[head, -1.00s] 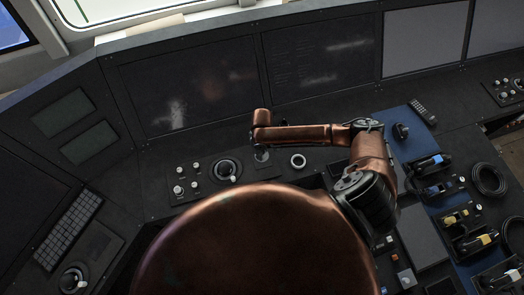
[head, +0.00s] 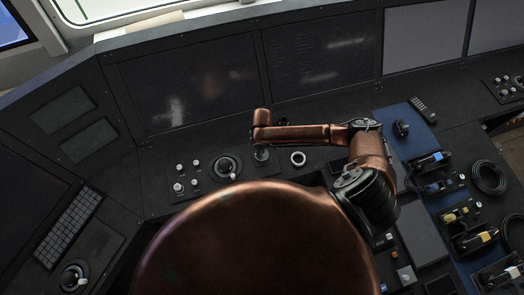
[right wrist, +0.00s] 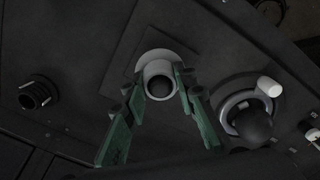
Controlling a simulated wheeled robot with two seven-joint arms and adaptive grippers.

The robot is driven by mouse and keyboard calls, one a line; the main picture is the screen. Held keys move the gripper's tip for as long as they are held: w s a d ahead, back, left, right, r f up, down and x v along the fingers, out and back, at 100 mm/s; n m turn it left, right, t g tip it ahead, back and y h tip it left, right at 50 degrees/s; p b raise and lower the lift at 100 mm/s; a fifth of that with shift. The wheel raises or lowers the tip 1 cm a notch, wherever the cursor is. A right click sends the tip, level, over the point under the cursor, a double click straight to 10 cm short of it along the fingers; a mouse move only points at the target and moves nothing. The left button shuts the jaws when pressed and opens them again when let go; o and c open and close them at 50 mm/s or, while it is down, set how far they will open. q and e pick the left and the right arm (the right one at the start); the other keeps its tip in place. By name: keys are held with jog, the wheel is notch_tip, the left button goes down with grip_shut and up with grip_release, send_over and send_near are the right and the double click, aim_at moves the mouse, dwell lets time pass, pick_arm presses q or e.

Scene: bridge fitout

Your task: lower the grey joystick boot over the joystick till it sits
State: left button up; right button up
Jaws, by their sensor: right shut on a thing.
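The grey joystick boot (right wrist: 160,68) is a pale collar with a wider flange behind it, seen nearly end-on in the right wrist view. My right gripper (right wrist: 159,84) is shut on it, one green finger on each side. A dark round shape fills the boot's opening; I cannot tell whether it is the joystick's top or just shadow. The boot is over a rectangular panel plate, and any gap below it cannot be judged. In the head view a small grey part, likely the boot (head: 262,154), shows below my copper wrist. My left gripper is not in view.
A round-based lever control (head: 227,167) stands close to the left, also visible in the right wrist view (right wrist: 250,120). A pale ring (head: 298,159) lies to the right. A black knob-like fitting (right wrist: 38,93) is at the wrist view's left.

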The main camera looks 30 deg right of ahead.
jog(key=shift+f, duration=0.25)
jog(key=shift+f+b, duration=0.35)
jog(key=shift+f, duration=1.05)
jog(key=shift+f, duration=0.1)
jog(key=o, duration=1.2)
notch_tip(320, 180, up, 12)
jog(key=shift+r, duration=0.1)
dwell(1.1)
